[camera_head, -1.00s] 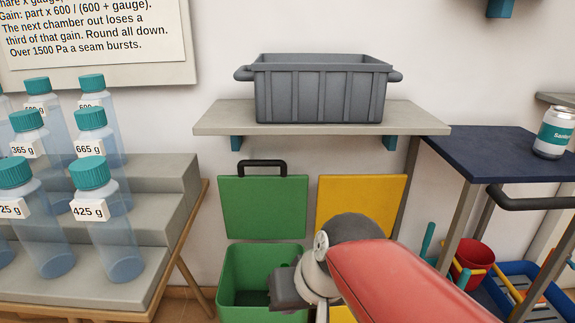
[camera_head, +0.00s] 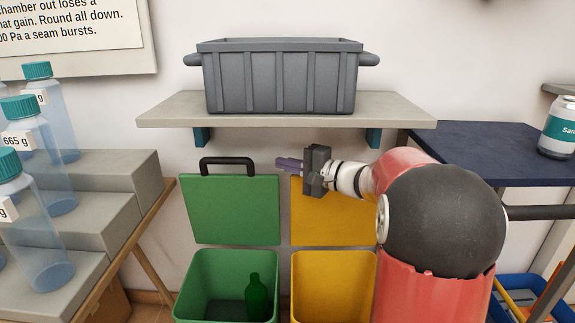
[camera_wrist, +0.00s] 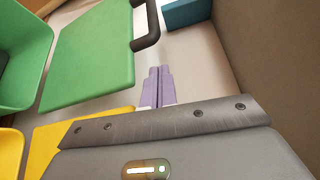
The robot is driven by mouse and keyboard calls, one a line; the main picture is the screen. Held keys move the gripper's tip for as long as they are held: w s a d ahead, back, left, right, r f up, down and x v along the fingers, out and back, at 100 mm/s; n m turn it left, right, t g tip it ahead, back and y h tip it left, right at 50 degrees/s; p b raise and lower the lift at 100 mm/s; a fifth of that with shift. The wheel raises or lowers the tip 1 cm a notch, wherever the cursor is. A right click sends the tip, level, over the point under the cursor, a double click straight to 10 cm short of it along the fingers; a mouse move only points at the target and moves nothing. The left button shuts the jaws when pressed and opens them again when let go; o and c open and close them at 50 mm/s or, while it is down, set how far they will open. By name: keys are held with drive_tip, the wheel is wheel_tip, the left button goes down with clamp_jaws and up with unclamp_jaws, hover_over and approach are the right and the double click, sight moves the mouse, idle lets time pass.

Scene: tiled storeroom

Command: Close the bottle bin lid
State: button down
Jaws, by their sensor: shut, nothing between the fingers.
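The green bin (camera_head: 196,285) stands under the shelf with its lid (camera_head: 232,211) raised upright at the back. A dark green bottle (camera_head: 257,298) is inside it. The lid has a black handle (camera_head: 228,161) along its top edge. My gripper (camera_head: 279,163) is shut and empty, pointing left, just right of the handle and not visibly touching it. In the wrist view my purple fingers (camera_wrist: 160,86) lie together, with the green lid (camera_wrist: 90,60) and its handle (camera_wrist: 146,24) to the upper left.
A yellow bin (camera_head: 333,285) with a raised lid (camera_head: 340,218) stands to the right. The shelf (camera_head: 160,112) above holds a grey crate (camera_head: 280,80). Stepped blocks with bottles (camera_head: 40,185) are at left, a dark blue table (camera_head: 470,150) at right.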

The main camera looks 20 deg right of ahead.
drive_tip(key=x, duration=0.7)
drive_tip(key=shift+a, duration=0.1)
drive_tip(key=shift+f, duration=0.1)
